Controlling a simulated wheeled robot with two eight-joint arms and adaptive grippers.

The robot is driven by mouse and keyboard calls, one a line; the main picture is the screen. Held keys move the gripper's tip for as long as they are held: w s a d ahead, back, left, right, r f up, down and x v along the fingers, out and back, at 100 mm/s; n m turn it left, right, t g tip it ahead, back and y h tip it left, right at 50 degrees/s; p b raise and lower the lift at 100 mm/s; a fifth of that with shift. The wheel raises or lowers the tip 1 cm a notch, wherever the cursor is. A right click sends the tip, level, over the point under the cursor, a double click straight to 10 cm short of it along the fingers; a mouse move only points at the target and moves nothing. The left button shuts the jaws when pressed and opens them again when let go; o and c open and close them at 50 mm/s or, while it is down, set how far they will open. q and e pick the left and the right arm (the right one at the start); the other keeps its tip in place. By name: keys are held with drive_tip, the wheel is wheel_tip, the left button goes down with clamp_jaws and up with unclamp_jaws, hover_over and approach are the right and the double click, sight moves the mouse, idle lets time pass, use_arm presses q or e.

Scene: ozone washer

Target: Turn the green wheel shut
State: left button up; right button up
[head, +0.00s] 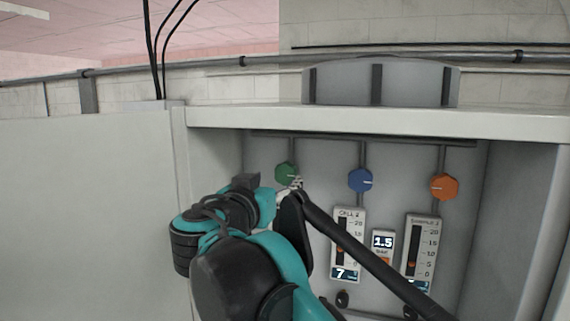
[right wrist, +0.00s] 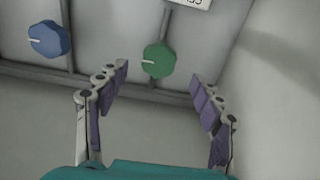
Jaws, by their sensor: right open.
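The green wheel (head: 287,173) is on the cabinet's back panel, the leftmost of three wheels, with a white pointer mark on it. In the right wrist view the green wheel (right wrist: 158,60) shows beyond and between the fingertips, its white mark pointing left. My right gripper (right wrist: 160,82) is open and empty, its fingers spread on either side of the wheel in that picture. I see no contact with the wheel. In the head view my right gripper (head: 293,187) is just below the wheel and partly hides its lower edge. My left gripper is not in view.
A blue wheel (head: 360,181) and an orange wheel (head: 444,187) are to the right on the same panel. Below them are gauges (head: 347,245) and a small display (head: 383,243). The cabinet's left side wall (head: 213,160) and top edge (head: 380,121) bound the space.

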sight(284, 175)
drive_tip(key=p+x, duration=0.1)
drive_tip(key=x, duration=0.5)
drive_tip(key=shift+w+d+f, duration=0.1)
drive_tip(key=shift+w, duration=0.15)
drive_tip(key=shift+s, duration=0.15)
drive_tip(key=shift+c, duration=0.7)
drive_tip(key=c, duration=1)
